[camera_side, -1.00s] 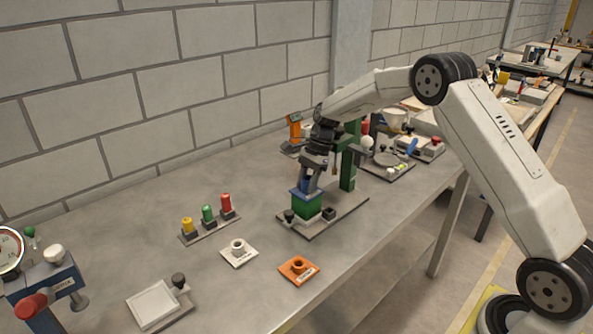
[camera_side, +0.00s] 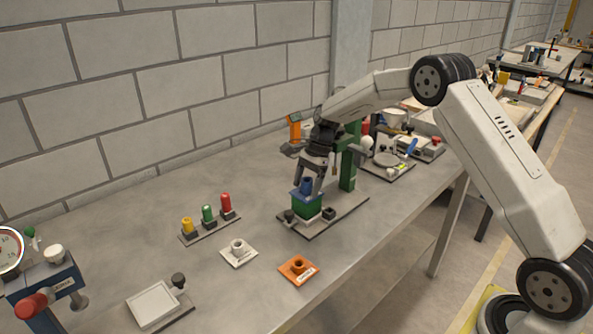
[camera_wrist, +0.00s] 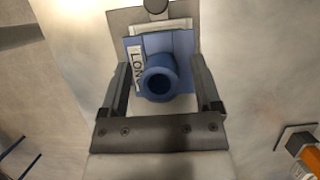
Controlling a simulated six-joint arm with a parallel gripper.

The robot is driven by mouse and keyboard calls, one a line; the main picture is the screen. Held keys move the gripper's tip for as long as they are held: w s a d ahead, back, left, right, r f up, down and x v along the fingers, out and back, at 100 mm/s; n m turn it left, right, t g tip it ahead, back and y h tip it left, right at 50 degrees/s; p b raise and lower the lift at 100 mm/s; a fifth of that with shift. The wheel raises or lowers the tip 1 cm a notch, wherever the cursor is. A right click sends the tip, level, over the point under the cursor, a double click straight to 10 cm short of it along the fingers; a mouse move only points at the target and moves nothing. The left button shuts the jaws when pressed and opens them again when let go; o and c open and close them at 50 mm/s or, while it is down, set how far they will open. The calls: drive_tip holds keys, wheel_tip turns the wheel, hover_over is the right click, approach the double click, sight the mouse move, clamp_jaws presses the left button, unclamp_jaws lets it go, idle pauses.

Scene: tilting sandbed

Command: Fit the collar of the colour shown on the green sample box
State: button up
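The blue collar (camera_side: 307,187), with a square flange, sits on top of the green sample box (camera_side: 307,210). In the wrist view the blue collar (camera_wrist: 160,80) shows its round bore and a white label starting "LON"; the flange looks slightly turned against what lies under it. My gripper (camera_side: 313,180) is just above the collar, pointing down. Its fingers are spread on both sides of the collar, with gaps visible in the wrist view. A white collar (camera_side: 238,250) and an orange collar (camera_side: 298,267) lie on the table.
The green box stands on a grey base plate (camera_side: 330,213) with dark knobs and a green post (camera_side: 348,170) behind. Yellow, green and red lamps (camera_side: 208,214) stand at left. A white pad (camera_side: 153,303) and a blue gauge stand (camera_side: 50,285) are nearer. The table between is clear.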

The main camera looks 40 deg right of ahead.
drive_tip(key=shift+r, duration=0.1)
drive_tip(key=shift+d+r, duration=0.2)
drive_tip(key=shift+r, duration=0.2)
drive_tip(key=a+r+v, duration=0.1)
drive_tip(key=a+v, duration=0.1)
drive_tip(key=v, duration=0.8)
drive_tip(key=shift+r, duration=0.2)
drive_tip(key=shift+s+a, duration=0.1)
drive_tip(key=shift+a, duration=0.1)
drive_tip(key=s+a+f+n+t+h, duration=0.1)
drive_tip(key=s+a+f+n, duration=0.2)
drive_tip(key=s+n, duration=0.3)
drive_tip(key=s+a+f+n+h, duration=0.2)
drive_tip(key=s+n, duration=0.4)
drive_tip(key=s, duration=0.5)
drive_tip(key=s+a+f+n+t+h, duration=0.1)
drive_tip(key=s+a+f+n, duration=0.2)
drive_tip(key=s+n, duration=0.3)
drive_tip(key=s+f, duration=0.1)
drive_tip(key=s, duration=0.1)
drive_tip(key=shift+s+a+f+t, duration=0.3)
drive_tip(key=shift+s+a+f, duration=0.05)
drive_tip(key=shift+f, duration=0.05)
